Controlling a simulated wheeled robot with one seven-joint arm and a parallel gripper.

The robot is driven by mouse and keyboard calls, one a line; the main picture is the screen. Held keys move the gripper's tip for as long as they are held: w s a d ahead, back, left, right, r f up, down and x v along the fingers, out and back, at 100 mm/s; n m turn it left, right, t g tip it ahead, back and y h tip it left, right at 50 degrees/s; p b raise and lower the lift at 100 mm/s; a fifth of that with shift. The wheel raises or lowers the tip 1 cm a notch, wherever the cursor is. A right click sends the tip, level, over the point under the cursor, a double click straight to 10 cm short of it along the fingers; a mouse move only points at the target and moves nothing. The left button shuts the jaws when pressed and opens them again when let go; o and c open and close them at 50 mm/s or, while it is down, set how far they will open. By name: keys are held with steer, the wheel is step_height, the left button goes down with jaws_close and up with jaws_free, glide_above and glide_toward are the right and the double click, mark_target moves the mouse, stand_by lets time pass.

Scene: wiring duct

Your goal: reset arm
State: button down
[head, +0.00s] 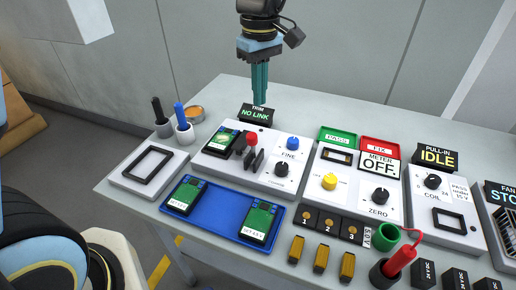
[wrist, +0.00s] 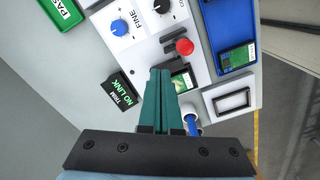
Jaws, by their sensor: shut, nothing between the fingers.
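My gripper (head: 259,88) hangs fingers down above the back of the bench, over the area of the black "TRIM NO LINK" display (head: 257,114). Its teal fingers are together with nothing between them. In the wrist view the shut fingers (wrist: 159,75) point toward the trim panel (wrist: 200,62). They cover part of a green module (wrist: 182,80) seated in that panel. The "NO LINK" display (wrist: 121,92) shows to the left of the fingers there.
A blue tray (head: 222,216) with two green modules lies at the front. Air around my gripper is clear.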

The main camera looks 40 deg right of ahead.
stand_by(0.3)
steer(key=w+a+f, duration=0.1)
steer(key=w+a, duration=0.5)
steer(key=a, duration=0.3)
steer(key=w+a+f, duration=0.1)
steer(key=w+a, duration=0.5)
steer(key=a, duration=0.2)
steer(key=a+f+m+t, duration=0.1)
steer(key=a, duration=1.9)
steer(key=shift+s+a+f+m+t, duration=0.3)
steer(key=shift+s+a+f+m, duration=0.05)
steer(key=shift+m, duration=0.05)
